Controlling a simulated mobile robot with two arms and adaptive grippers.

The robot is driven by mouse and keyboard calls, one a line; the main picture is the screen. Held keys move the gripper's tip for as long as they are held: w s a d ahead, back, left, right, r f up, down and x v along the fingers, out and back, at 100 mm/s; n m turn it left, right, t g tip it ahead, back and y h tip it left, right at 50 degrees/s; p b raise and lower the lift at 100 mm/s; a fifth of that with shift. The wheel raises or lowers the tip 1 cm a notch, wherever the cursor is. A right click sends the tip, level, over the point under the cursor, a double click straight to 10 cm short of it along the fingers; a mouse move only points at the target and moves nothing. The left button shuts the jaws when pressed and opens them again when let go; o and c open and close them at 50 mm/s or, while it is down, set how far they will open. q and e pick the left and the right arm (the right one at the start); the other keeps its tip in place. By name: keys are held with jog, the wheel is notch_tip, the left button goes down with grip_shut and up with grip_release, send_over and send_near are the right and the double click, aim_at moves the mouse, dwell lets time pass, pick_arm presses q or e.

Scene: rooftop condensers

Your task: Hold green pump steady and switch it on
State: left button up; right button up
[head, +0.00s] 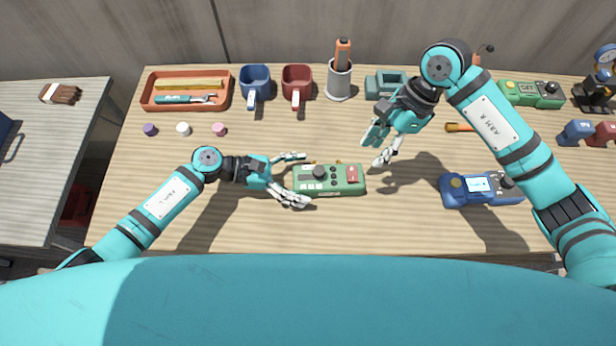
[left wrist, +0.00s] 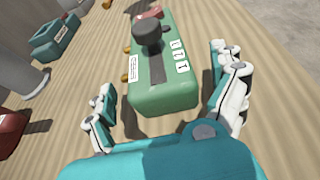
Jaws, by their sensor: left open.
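The green pump (head: 329,180) lies on the wooden table in front of me, with a black knob on top and a red switch (head: 352,174) at its right end. It also shows in the left wrist view (left wrist: 165,93), with white labels beside the knob. My left gripper (head: 304,178) is open at the pump's left end. Its fingers (left wrist: 160,68) are on either side of that end, with visible gaps and no clear contact. My right gripper (head: 371,153) is above and to the right of the pump, apart from it, fingers spread and empty.
A blue device (head: 466,190) lies to the right. A second green device (head: 520,94) is at the back right. An orange tray (head: 146,103), blue mug (head: 255,80), red mug (head: 297,79) and grey tool cup (head: 339,83) line the back.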

pick_arm(q)
jog(key=shift+x, duration=1.15)
